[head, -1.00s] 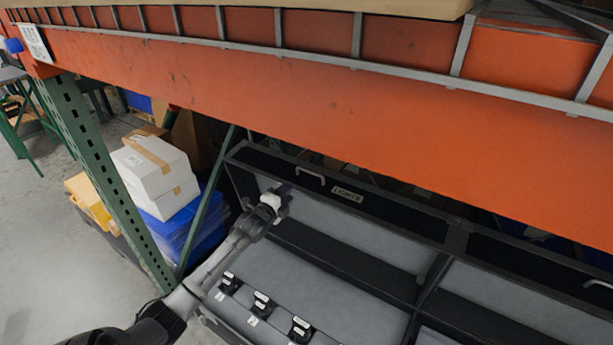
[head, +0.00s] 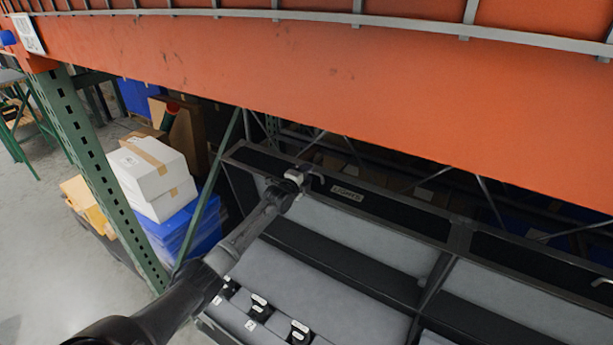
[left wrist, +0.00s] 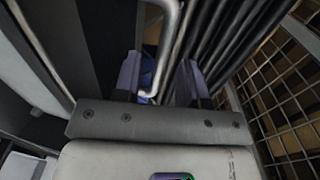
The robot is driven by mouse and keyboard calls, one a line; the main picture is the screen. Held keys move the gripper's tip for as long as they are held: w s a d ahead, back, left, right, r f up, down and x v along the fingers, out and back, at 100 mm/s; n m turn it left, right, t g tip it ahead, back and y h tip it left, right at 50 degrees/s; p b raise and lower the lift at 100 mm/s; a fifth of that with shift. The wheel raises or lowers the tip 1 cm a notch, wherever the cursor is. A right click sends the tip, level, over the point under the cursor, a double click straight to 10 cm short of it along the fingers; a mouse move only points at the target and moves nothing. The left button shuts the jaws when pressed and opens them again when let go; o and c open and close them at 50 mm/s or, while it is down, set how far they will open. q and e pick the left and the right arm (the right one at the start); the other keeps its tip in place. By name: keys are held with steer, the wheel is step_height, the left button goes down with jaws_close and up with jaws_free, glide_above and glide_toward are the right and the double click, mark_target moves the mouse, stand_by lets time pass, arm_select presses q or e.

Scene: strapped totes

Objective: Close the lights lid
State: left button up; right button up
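The lights lid (head: 400,212) stands raised at the back of a black tote, with a small LIGHTS label (head: 347,193) on its dark upper strip. A light metal handle (head: 318,179) sits left of the label, partly hidden by my left gripper (head: 305,172). In the left wrist view the handle (left wrist: 164,45) is a bent grey bar reaching down between the two fingers of the open left gripper (left wrist: 160,82). The bar is near the left finger; contact cannot be told. My right gripper is not in view.
An orange rack beam (head: 330,90) crosses above the totes. A green upright (head: 100,180) and white boxes (head: 152,175) stand at left. A second raised lid (head: 540,260) adjoins at right. Wire mesh (left wrist: 285,80) shows beside the gripper.

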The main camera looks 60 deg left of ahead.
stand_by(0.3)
arm_select(q)
steer(key=shift+w, duration=0.1)
jaws_close()
